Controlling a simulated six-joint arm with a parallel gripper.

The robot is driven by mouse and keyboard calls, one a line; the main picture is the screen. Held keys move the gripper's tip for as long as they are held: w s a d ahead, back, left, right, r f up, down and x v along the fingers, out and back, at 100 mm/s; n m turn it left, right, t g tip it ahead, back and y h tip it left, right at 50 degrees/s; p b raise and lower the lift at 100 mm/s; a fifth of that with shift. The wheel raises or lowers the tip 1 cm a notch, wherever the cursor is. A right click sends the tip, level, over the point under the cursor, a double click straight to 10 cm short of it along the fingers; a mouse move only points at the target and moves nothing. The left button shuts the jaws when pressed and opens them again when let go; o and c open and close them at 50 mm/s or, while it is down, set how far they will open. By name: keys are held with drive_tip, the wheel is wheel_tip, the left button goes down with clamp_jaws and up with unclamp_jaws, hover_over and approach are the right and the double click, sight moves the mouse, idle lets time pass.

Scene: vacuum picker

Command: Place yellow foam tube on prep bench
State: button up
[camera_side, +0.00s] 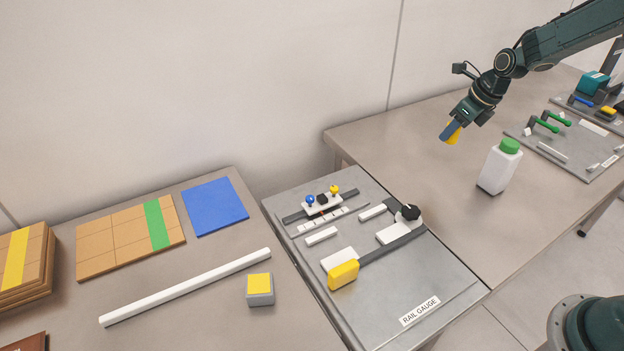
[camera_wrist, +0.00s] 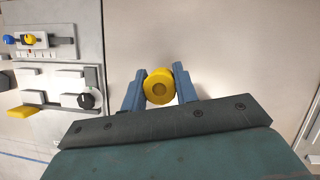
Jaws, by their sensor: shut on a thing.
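The yellow foam tube (camera_wrist: 158,86) is between the two blue fingers of my gripper (camera_wrist: 159,90) in the wrist view, its round end with a central hole facing the camera. Which surface is the prep bench is not labelled in these frames.
A white bottle with a green cap (camera_side: 499,168) stands on the right-hand bench. The rail gauge panel (camera_side: 385,310) lies left of it. The left table holds a white rod (camera_side: 187,287), a grey-yellow block (camera_side: 260,291), a blue sheet (camera_side: 214,206) and tan boards (camera_side: 115,245).

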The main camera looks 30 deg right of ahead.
hover_over(432, 175)
drive_tip(key=s, duration=0.1)
drive_tip(key=f, duration=0.7)
drive_tip(key=shift+s+d+f, duration=0.2)
drive_tip(key=shift+f, duration=0.15)
drive_tip(key=shift+f, duration=2)
drive_tip(key=shift+f, duration=0.1)
drive_tip(key=o, duration=0.9)
drive_tip(key=shift+o, duration=0.2)
drive_tip(key=v, duration=1.2)
